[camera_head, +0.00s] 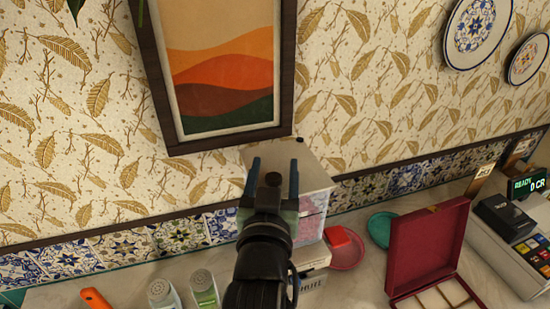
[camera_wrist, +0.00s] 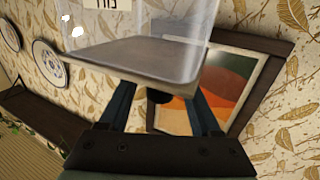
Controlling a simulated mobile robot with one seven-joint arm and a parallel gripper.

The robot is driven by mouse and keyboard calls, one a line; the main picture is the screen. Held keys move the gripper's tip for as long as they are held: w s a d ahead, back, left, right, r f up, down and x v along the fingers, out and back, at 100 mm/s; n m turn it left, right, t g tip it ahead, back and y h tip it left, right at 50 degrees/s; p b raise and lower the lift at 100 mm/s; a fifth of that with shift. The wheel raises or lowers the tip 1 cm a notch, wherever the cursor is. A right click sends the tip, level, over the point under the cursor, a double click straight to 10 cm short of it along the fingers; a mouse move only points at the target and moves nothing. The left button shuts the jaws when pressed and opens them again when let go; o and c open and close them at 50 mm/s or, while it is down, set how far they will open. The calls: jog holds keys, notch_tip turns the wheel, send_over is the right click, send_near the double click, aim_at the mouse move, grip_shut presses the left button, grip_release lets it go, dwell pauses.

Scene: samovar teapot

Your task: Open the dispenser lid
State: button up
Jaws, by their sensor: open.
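The dispenser is a clear box (camera_head: 313,205) with coloured contents, against the back wall in the head view. Its flat grey-beige lid (camera_head: 310,172) lies closed on top. In the wrist view the clear body (camera_wrist: 165,20) hangs upside down above the brownish lid (camera_wrist: 140,62). My gripper (camera_head: 273,163) is open, its two fingers apart and pointing toward the wall, in front of the lid and hiding its left part. The wrist view shows my gripper (camera_wrist: 160,95) with a dark round knob (camera_wrist: 158,96) between the fingers; contact cannot be told.
A framed picture (camera_head: 222,75) hangs on the wall behind. Right of the dispenser are a pink dish (camera_head: 347,256), a teal dish (camera_head: 380,228) and an open red box (camera_head: 428,248). Two shakers (camera_head: 204,288) and an orange item (camera_head: 95,299) stand at the front left.

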jog(key=shift+w, duration=0.7)
jog(key=shift+c, duration=0.2)
grip_shut()
dwell(0.9)
